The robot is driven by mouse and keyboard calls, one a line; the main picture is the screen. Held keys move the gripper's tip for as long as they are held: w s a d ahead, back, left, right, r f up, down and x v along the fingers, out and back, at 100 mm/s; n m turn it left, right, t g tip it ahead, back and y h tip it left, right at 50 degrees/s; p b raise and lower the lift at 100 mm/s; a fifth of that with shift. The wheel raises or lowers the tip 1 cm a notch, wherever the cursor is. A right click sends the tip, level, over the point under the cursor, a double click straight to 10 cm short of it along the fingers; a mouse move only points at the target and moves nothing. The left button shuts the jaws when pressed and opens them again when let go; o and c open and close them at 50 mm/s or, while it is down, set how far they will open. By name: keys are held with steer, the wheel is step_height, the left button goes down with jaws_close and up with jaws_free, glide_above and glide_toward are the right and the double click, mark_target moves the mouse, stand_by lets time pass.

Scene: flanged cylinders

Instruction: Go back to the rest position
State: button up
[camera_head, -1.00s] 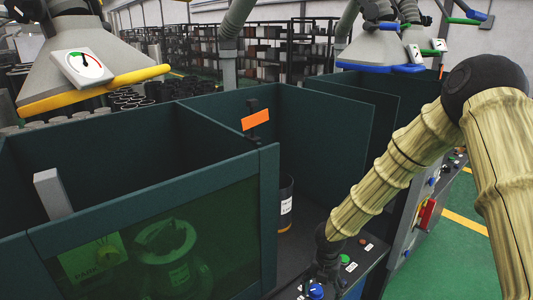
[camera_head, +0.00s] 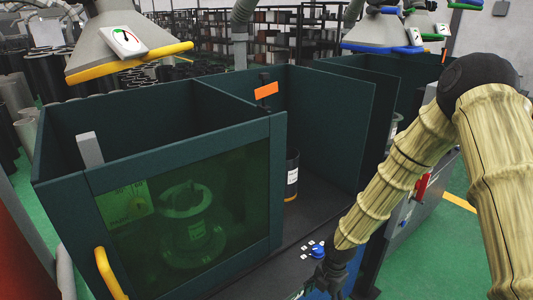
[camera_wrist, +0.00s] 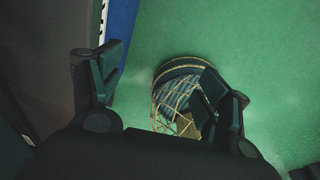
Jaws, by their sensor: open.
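My gripper (camera_head: 326,278) is at the lower right of the head view, low at the front edge of the bench, near a blue knob (camera_head: 318,252). In the wrist view my gripper (camera_wrist: 160,92) has its two fingers wide apart with nothing held between them. Beyond the fingers are green floor and a round, striped, net-like thing (camera_wrist: 185,75), partly hidden by the right finger; I cannot tell what it is. My arm hangs down bent at the right of the head view.
A dark green walled booth (camera_head: 165,110) with a tinted window (camera_head: 150,230) fills the left and middle. A flanged cylinder (camera_head: 193,225) shows through the window. A black labelled cylinder (camera_head: 292,173) stands on the bench (camera_head: 325,200). Green floor (camera_head: 480,240) is free at the right.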

steer(key=s+a+f+m+y, duration=0.1)
steer(key=s+f+m, duration=0.3)
steer(key=s+m, duration=0.3)
steer(key=s+a+f+m, duration=0.1)
steer(key=s+f+m, duration=0.45)
steer(key=s, duration=0.35)
steer(key=s+d+f+m+h, duration=0.1)
steer(key=s+d+m, duration=0.2)
steer(key=s+m, duration=0.4)
steer(key=s+d+f+m+h, duration=0.1)
steer(key=s+d+m, duration=0.3)
steer(key=s+m, duration=0.3)
steer(key=shift+d+t, duration=0.25)
steer(key=shift+t, duration=0.15)
